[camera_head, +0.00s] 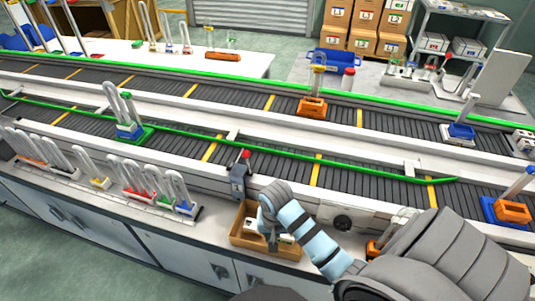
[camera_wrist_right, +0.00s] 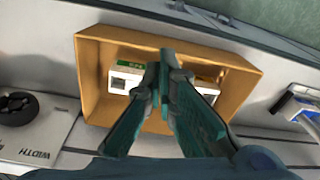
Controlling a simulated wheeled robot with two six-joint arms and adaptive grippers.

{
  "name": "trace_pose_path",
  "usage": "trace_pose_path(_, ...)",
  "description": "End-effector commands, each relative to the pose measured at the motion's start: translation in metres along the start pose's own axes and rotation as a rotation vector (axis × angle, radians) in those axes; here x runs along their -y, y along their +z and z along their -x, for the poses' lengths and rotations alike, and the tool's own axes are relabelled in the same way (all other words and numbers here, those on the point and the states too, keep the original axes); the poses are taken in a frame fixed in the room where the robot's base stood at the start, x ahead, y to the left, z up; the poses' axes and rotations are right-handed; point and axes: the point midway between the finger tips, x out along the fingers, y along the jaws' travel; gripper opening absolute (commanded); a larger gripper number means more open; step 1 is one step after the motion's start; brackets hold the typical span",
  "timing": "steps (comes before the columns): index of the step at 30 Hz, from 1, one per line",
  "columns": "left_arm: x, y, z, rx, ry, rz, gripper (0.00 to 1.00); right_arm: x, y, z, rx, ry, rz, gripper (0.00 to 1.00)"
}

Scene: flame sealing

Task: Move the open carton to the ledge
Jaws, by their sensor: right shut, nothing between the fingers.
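The open carton (camera_head: 236,233) is a brown box without a lid, standing on the pale counter strip (camera_head: 205,222) on the near side of the conveyor. In the right wrist view the carton (camera_wrist_right: 90,75) fills the middle, with small white items (camera_wrist_right: 125,80) and a green label inside. My right gripper (camera_head: 270,243) reaches down over the carton. In the wrist view its fingertips (camera_wrist_right: 166,56) are together over the opening, with nothing between them. Whether they touch the contents cannot be told. My left gripper is out of view.
A grey post with a red knob (camera_head: 244,155) stands just behind the carton. Racks of looped parts (camera_head: 140,190) stand left along the counter. An orange item (camera_head: 374,250) sits to the right, partly behind my arm. The conveyor (camera_head: 190,150) carries several coloured fixtures.

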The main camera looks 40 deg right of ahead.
Motion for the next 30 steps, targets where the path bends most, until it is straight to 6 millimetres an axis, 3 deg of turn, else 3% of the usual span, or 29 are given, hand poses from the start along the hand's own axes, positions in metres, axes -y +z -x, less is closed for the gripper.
trace_pose_path(3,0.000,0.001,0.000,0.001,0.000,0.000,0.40,0.011,-0.023,0.008,0.040,0.020,-0.154,0.00)
trace_pose_path(7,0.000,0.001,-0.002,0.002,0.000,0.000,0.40,0.015,-0.031,0.007,0.065,0.031,-0.237,0.00)
trace_pose_path(21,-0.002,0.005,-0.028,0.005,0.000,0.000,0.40,0.013,-0.024,-0.076,0.065,0.032,-0.234,0.00)
trace_pose_path(30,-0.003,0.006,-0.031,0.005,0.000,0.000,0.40,0.012,-0.024,-0.089,0.062,0.031,-0.233,0.00)
